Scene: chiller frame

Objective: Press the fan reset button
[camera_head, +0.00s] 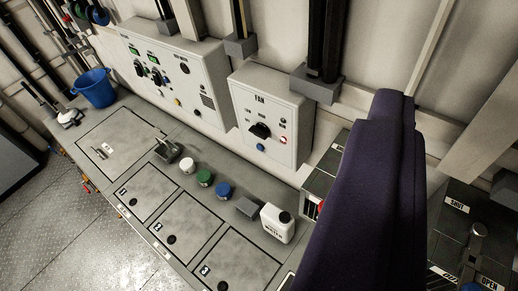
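The fan box (275,105) is a pale grey wall box labelled FAN, right of centre in the head camera view. Its front has a black rotary knob (260,131), a small blue button (261,147) below it, and a small red spot (283,140) to the right. Any label by the blue button is too small to read. A large dark purple shape (365,200), seemingly part of my arm or gripper, rises from the bottom right, to the right of the fan box and apart from it in the picture. No separate fingertips can be made out.
A larger control box (175,75) hangs left of the fan box. Below, the grey counter (225,215) holds a white bottle (277,223), blue (224,190), green (205,177) and white (187,166) round items, and a blue bucket (95,88). Open floor (80,225) lies lower left.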

